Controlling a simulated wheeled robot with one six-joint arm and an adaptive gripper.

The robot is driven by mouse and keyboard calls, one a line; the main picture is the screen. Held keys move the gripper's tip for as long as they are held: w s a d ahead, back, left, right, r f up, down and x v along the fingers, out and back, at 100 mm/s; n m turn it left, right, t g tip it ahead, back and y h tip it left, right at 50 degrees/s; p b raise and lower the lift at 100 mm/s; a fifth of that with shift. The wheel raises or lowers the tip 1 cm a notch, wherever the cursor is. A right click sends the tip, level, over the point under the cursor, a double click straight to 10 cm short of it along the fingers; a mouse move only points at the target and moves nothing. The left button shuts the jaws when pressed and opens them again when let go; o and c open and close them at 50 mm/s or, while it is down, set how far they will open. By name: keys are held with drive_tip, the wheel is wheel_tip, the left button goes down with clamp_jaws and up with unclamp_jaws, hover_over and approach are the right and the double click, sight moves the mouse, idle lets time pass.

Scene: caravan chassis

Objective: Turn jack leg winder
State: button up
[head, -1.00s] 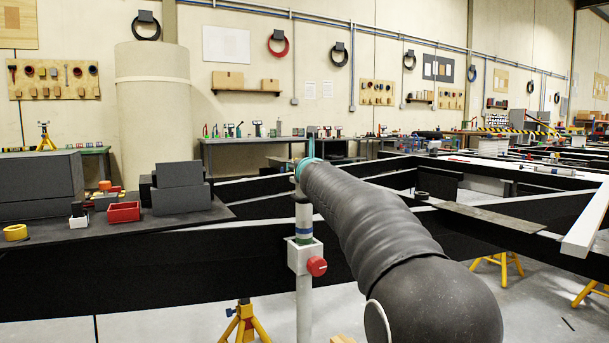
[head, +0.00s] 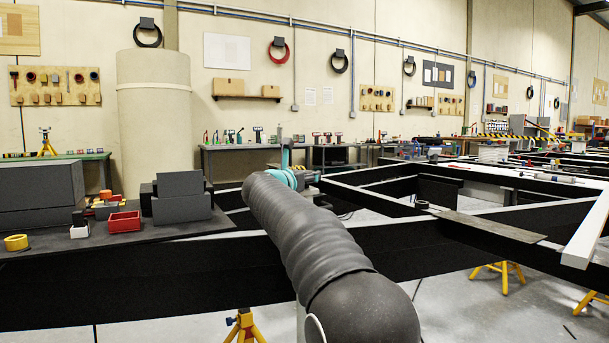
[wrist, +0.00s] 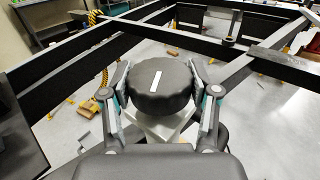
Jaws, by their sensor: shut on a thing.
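The jack leg winder's round black knob (wrist: 160,100), with a white stripe on top, fills the middle of the wrist view. My gripper (wrist: 158,72) is shut on it, one finger on each side of the rim. A pale square block (wrist: 165,126) shows just below the knob. In the head view my dark arm hides the knob, the fingers and nearly all of the jack leg. Only teal and grey parts of my wrist show beyond the arm. A narrow pale piece of the leg (head: 300,322) shows beside the arm at the bottom.
Black chassis beams (head: 130,285) run across in front of me and to the right. A dark bench (head: 180,228) with grey blocks and a red bin (head: 124,221) stands at left. Yellow stands (head: 245,325) are below the beams. Open floor shows between the beams.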

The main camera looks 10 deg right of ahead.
idle(0.3)
drive_tip(key=o, duration=1.2)
drive_tip(key=shift+c, duration=0.2)
drive_tip(key=shift+s+a, duration=0.1)
drive_tip(key=v, duration=1.1)
drive_tip(key=shift+s+a, duration=0.25)
drive_tip(key=shift+s, duration=0.05)
